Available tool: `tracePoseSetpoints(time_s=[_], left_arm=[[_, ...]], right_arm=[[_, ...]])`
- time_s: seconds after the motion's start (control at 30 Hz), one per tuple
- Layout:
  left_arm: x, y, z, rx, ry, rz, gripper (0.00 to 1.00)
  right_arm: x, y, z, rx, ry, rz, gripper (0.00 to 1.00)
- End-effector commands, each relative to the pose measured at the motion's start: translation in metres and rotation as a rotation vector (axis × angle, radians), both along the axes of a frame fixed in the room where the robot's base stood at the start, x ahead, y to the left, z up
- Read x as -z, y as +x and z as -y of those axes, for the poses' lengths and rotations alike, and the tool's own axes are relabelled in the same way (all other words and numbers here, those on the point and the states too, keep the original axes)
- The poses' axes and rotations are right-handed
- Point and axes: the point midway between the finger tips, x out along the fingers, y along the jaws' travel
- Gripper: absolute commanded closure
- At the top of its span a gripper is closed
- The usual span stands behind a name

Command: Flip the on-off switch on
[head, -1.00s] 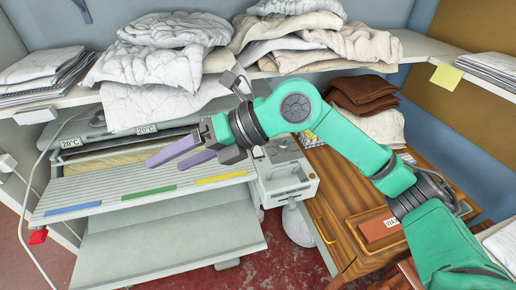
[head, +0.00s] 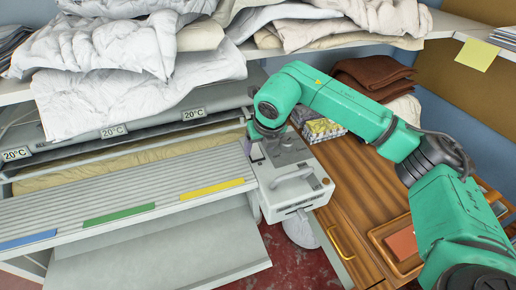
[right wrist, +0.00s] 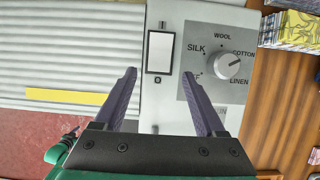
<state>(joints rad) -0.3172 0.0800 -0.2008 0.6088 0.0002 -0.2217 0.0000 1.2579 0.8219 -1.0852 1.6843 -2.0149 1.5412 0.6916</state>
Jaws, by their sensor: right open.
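The on-off switch (right wrist: 160,52) shows in the right wrist view as a white rectangular rocker in a dark frame, with a small mark below it. I cannot tell which way it is tipped. It sits on the ironer's light grey control box (head: 298,190), left of the fabric dial (right wrist: 228,64). My right gripper (right wrist: 159,78) is open and empty, its purple fingers pointing toward the box. The switch is ahead of the gap between them, closer to the left finger. In the head view my wrist mostly hides this gripper (head: 257,152). My left gripper does not show clearly in either view.
The ironer's slatted board (head: 110,210) with coloured strips lies left of the box. A wooden cabinet (head: 350,185) with a tray stands to the right. A patterned stack (head: 322,128) lies behind the box.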

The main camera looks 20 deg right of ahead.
Motion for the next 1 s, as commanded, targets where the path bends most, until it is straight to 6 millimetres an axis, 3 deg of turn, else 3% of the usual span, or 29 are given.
tracePoseSetpoints(time_s=[0.17, 0.47, 0.67, 1.0], left_arm=[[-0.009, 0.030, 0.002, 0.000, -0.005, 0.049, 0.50], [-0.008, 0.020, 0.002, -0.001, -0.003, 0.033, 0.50], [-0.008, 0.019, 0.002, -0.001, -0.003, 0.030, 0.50], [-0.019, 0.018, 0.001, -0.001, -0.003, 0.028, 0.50]], right_arm=[[0.027, 0.011, -0.002, -0.002, 0.001, -0.002, 0.28], [0.033, 0.013, -0.002, -0.003, 0.002, 0.002, 0.28], [0.033, 0.013, -0.002, -0.003, 0.002, 0.001, 1.00], [0.025, 0.019, -0.002, 0.001, -0.008, -0.127, 1.00]])
